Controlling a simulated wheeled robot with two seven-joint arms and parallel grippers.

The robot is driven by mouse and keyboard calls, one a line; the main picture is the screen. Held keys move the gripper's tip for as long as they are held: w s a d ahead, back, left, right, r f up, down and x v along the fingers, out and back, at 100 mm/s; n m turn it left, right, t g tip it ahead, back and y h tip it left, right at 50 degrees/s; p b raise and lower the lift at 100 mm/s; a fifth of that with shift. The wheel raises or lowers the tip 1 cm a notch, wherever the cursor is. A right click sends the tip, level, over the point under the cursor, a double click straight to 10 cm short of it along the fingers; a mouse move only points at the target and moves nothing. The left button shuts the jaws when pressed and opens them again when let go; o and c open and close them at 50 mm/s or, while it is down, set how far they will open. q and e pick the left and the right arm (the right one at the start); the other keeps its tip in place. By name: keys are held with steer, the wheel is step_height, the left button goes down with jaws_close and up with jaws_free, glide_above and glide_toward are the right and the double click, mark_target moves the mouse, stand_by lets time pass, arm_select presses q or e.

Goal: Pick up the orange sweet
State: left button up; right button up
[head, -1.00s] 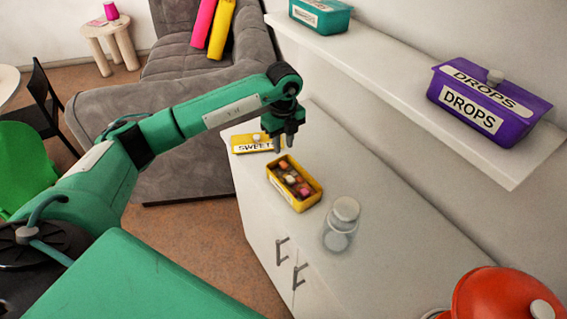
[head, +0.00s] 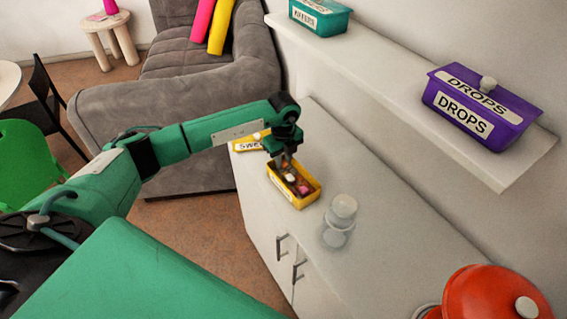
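A yellow open box (head: 299,202) stands on the white cabinet and holds several small sweets in different colours. A pink sweet (head: 304,190) and a pale one (head: 290,178) show in it. My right gripper is not in view.
The yellow lid marked SWEETS (head: 247,144) lies behind the box, partly hidden by my arm. A shelf (head: 400,92) above holds a purple DROPS box (head: 478,112) and a teal box (head: 320,17).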

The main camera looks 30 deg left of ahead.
arm_select(q)
jaws_close()
